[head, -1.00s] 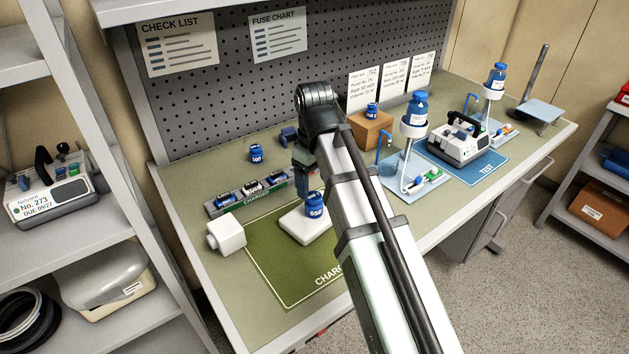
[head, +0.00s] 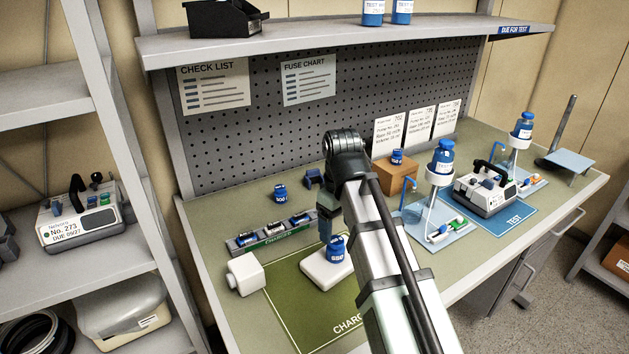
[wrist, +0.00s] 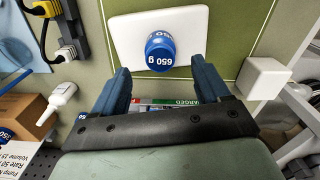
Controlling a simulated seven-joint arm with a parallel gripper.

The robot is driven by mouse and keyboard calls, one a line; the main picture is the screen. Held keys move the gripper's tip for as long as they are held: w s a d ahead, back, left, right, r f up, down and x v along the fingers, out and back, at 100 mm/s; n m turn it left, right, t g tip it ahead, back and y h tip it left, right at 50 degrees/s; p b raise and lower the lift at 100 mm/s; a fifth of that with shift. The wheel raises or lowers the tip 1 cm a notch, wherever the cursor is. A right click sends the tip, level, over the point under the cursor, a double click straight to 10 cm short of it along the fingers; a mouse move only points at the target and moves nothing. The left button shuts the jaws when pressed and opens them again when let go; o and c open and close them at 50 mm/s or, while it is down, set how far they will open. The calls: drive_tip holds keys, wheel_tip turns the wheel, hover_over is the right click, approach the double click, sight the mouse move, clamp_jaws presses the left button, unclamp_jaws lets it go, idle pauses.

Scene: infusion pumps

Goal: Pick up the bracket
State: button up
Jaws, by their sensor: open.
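I cannot pick out a bracket with certainty. A small dark blue piece (head: 313,179) shows just left of my wrist joint in the head view, partly hidden by the arm; it may be the bracket. My gripper (wrist: 160,68) is open and empty, with its two blue fingers apart. In the head view it points down, mostly behind my arm. Ahead of the fingertips in the wrist view is a blue weight marked 650 g (wrist: 160,52). It stands on a white plate (wrist: 125,35), which also shows in the head view (head: 318,275).
A tray of batteries (head: 272,236), a white block (head: 246,273) and another blue weight (head: 280,193) are nearby. A cardboard box (head: 398,183), bottle stands and a pump (head: 487,192) stand to the right. The green mat (head: 300,310) has bare space in front.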

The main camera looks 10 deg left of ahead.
drive_tip(key=c, duration=0.5)
drive_tip(key=shift+w+f, duration=0.3)
drive_tip(key=shift+w, duration=0.05)
drive_tip(key=w+a+r+n, duration=0.1)
drive_tip(key=w+a, duration=0.4)
drive_tip(key=w, duration=0.6)
drive_tip(key=w+a+r, duration=0.1)
drive_tip(key=w+a, duration=0.4)
drive_tip(key=w, duration=0.7)
drive_tip(key=r+n, duration=0.2)
drive_tip(key=n, duration=1.1)
hover_over(313, 174)
wheel_tip(313, 174, down, 8)
drive_tip(key=shift+w+a+r, duration=0.1)
drive_tip(key=shift+w+f, duration=0.15)
drive_tip(key=shift+f, duration=1.45)
drive_tip(key=shift+w+f, duration=0.1)
drive_tip(key=shift+f, duration=1.5)
